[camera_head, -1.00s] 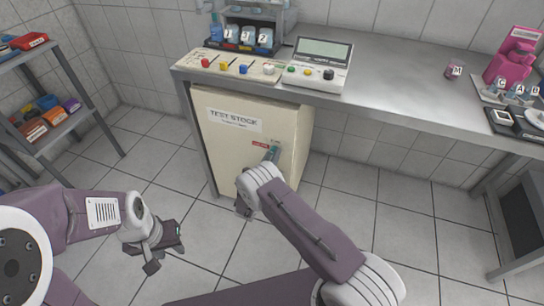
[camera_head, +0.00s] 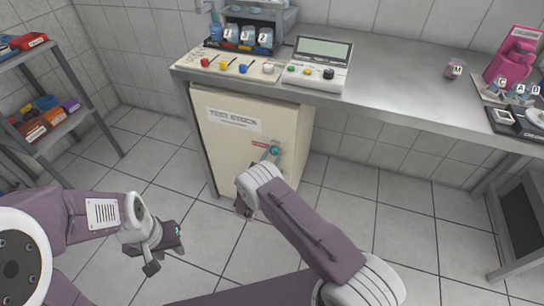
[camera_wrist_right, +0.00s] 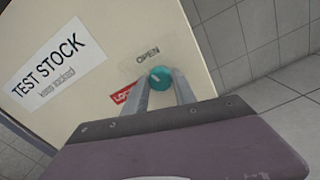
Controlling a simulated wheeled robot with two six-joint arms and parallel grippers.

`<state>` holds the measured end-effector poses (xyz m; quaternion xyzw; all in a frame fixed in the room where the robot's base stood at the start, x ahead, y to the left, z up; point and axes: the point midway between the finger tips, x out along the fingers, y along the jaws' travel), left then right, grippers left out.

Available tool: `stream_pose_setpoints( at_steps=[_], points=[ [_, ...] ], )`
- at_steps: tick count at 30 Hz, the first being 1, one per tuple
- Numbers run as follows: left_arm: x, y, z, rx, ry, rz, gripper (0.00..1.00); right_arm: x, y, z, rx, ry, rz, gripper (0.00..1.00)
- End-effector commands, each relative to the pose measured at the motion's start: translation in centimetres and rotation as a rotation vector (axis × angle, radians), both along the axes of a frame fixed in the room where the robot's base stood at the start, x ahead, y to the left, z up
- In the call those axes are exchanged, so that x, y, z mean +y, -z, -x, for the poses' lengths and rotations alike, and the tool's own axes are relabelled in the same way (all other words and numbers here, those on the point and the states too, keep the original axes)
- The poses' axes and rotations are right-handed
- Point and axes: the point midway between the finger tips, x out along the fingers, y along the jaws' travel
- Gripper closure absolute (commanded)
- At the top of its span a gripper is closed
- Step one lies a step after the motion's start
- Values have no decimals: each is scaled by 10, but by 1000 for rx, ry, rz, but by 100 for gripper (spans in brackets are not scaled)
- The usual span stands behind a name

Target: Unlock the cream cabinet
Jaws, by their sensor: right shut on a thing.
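The cream cabinet (camera_head: 228,155) stands under the left end of the bench, its door closed, with a "TEST STOCK" label (camera_wrist_right: 58,60) on the front. A round teal knob (camera_wrist_right: 160,78) is on the door, also visible in the head view (camera_head: 275,150). An "OPEN" mark (camera_wrist_right: 148,55) is above the knob. A red "LOCKED" label (camera_wrist_right: 121,97) is to its left, partly hidden by a finger. My right gripper (camera_wrist_right: 161,86) is shut on the knob, one finger on each side. My left gripper (camera_head: 168,255) is open and empty above the floor, left of the cabinet.
The steel bench (camera_head: 410,95) holds a panel with coloured knobs (camera_head: 228,64), a meter box (camera_head: 320,65), a small jar (camera_head: 454,69) and a pink device (camera_head: 512,55). A shelf with bins (camera_head: 45,115) stands at left. The floor between shelf and cabinet is clear.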

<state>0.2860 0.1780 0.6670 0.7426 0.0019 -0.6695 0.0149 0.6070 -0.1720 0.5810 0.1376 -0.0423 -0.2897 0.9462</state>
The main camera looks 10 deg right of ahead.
Motion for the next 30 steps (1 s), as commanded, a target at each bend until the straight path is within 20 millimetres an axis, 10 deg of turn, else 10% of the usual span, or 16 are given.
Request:
stream_pose_setpoints(
  at_steps=[30],
  points=[
    [0, 2, 0, 0, 0, 0, 64, 0, 1, 0, -175, 0, -263, 100]
  ],
)
